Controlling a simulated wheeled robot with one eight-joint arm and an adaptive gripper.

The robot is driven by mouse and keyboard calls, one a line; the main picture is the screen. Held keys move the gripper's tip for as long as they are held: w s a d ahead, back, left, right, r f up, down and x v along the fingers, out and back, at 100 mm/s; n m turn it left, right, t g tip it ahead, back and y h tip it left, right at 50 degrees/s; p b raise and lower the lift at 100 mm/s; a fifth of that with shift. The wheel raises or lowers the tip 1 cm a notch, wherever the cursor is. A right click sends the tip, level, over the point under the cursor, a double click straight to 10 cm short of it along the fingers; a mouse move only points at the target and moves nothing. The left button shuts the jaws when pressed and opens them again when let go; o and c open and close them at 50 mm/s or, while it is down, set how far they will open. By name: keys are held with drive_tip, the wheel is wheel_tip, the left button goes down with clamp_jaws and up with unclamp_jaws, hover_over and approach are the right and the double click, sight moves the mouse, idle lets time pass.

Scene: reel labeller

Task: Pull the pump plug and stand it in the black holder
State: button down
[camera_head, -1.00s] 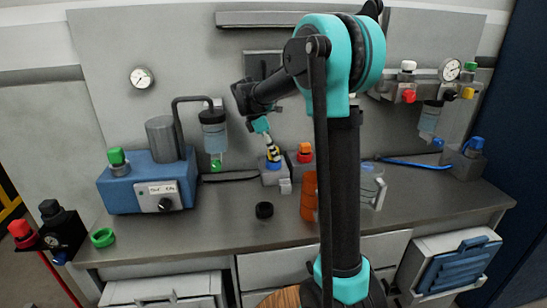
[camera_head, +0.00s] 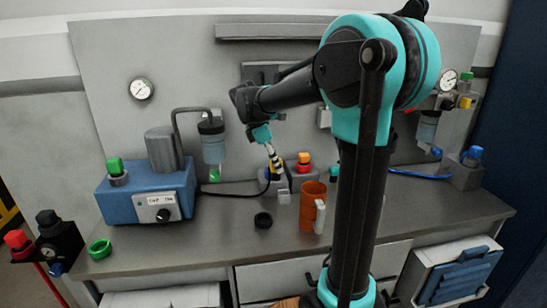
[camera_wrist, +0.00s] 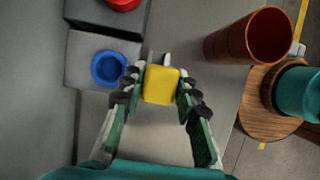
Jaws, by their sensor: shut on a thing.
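My gripper (camera_head: 275,163) is shut on the yellow plug (camera_wrist: 161,86), with one finger on each side of it in the wrist view. A black cable (camera_head: 243,193) runs along the bench from the pump (camera_head: 150,190) and curves up towards the plug. A grey block with a blue ring socket (camera_wrist: 108,68) shows beside the plug in the wrist view; the plug is apart from the ring. The plug's lower end is hidden. The black holder (camera_head: 263,220), a small round ring, stands on the bench in front of the gripper, with nothing in it.
An orange-brown cup (camera_head: 312,208) stands right of the gripper, close to it. A red and orange button (camera_head: 304,161) sits on the block behind. A green ring (camera_head: 100,249) lies at the bench's front left. The bench left of the black holder is clear.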

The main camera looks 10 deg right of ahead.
drive_tip(key=s, duration=1)
wheel_tip(320, 180, up, 7)
drive_tip(key=shift+s, duration=0.25)
idle(0.5)
drive_tip(key=shift+w+a, duration=0.1)
